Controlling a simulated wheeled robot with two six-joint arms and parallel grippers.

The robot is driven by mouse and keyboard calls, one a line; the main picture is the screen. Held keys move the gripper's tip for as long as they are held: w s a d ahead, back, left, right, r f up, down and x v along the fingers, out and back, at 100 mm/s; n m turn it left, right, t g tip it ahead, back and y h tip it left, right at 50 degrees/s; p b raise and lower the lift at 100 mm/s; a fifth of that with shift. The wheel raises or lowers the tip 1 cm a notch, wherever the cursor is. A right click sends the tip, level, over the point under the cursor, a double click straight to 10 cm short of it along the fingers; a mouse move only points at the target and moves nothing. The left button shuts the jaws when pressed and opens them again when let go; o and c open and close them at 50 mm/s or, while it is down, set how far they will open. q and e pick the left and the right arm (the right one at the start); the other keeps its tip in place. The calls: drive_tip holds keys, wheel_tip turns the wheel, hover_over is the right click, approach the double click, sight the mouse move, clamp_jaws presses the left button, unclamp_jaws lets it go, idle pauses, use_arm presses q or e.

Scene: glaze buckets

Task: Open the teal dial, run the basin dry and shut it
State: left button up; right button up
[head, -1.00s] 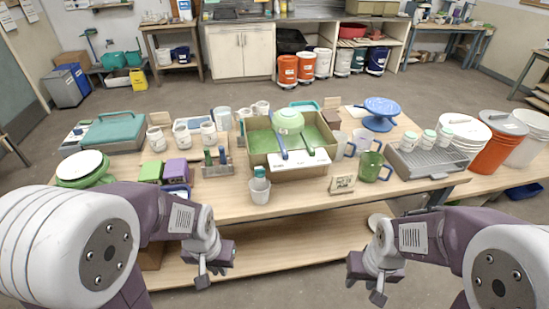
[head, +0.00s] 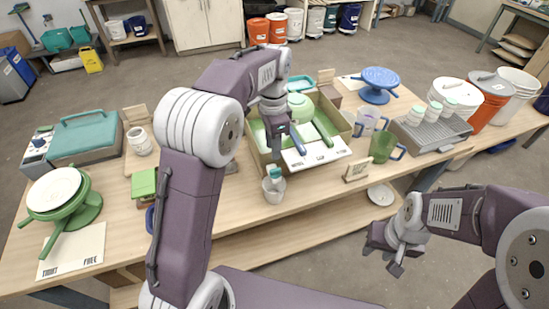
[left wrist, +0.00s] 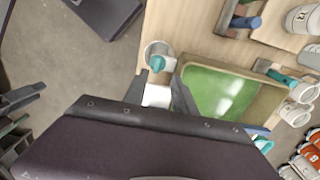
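The basin (head: 262,165) is a tan open box with green inside, in the middle of the table; it also shows in the left wrist view (left wrist: 222,95). A teal dial (head: 275,172) sits low at its front left, above a white cup (head: 274,190). In the left wrist view the teal dial (left wrist: 157,63) overlaps the cup (left wrist: 150,50).
A light green bowl and blue and green handles (head: 321,132) lie over the basin. A green mug (head: 382,147), small sign (head: 358,171) and grey rack (head: 430,132) stand right. A green turntable (head: 80,212) stands left. My left arm hides some of the tabletop.

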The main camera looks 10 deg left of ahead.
sight(274, 170)
use_arm(q)
wheel_tip(274, 170, down, 8)
drive_tip(key=shift+s+d+f+b, duration=0.1)
drive_tip(key=shift+f+b, duration=0.05)
drive_tip(key=shift+b, duration=0.45)
drive_tip(key=shift+s+d+f, duration=0.15)
drive_tip(key=shift+d+f, duration=0.05)
drive_tip(key=shift+a, duration=0.1)
clamp_jaws()
